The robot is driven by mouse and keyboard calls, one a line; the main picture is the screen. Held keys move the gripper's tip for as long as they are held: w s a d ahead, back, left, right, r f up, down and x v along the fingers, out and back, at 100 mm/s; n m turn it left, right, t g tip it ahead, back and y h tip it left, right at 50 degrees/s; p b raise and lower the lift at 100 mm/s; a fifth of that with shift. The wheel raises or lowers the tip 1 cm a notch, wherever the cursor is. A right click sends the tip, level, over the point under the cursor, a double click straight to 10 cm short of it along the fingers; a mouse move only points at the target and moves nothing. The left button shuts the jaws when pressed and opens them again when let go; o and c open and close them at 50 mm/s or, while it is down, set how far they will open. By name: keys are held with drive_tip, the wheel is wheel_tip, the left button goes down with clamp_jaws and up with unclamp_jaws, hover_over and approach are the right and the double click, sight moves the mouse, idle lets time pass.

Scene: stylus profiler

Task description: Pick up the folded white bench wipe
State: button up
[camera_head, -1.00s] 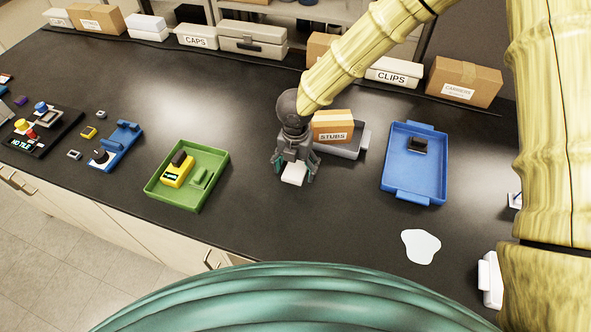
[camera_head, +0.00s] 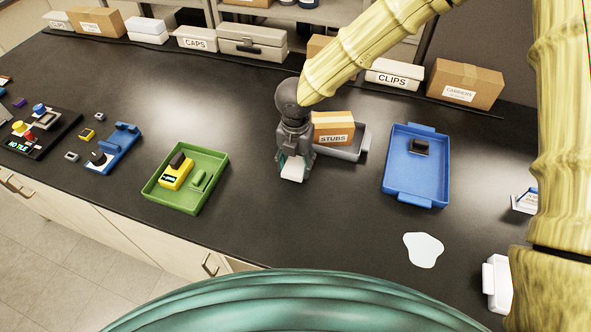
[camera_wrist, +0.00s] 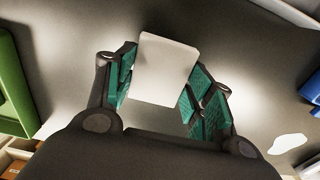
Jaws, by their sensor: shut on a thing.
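The folded white bench wipe (camera_head: 293,169) is a small pale block at the fingertips of my gripper (camera_head: 294,163). In the wrist view the wipe (camera_wrist: 166,70) sits between the green finger pads of my gripper (camera_wrist: 160,88), with its far part sticking out past them. My gripper is shut on the wipe, pointing down at the middle of the bench. I cannot tell whether the wipe is clear of the bench top.
A STUBS box (camera_head: 333,127) on a grey tray (camera_head: 352,153) stands right beside my gripper. A green tray (camera_head: 160,203) lies left, a blue tray (camera_head: 432,187) right. A white puddle (camera_head: 423,249) lies front right. The dark bench is clear between the green tray and my gripper.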

drive_tip(key=s+d+b, duration=0.1)
drive_tip(key=s+b, duration=0.1)
drive_tip(key=s, duration=0.3)
drive_tip(key=s+d+r+b, duration=0.1)
drive_tip(key=s+d+b, duration=0.1)
drive_tip(key=s, duration=0.3)
drive_tip(key=s+d+r+b, duration=0.1)
drive_tip(key=s+b, duration=0.1)
drive_tip(key=s, duration=0.3)
drive_tip(key=shift+s+d, duration=0.2)
drive_tip(key=shift+d, duration=0.2)
drive_tip(key=shift+o, duration=0.4)
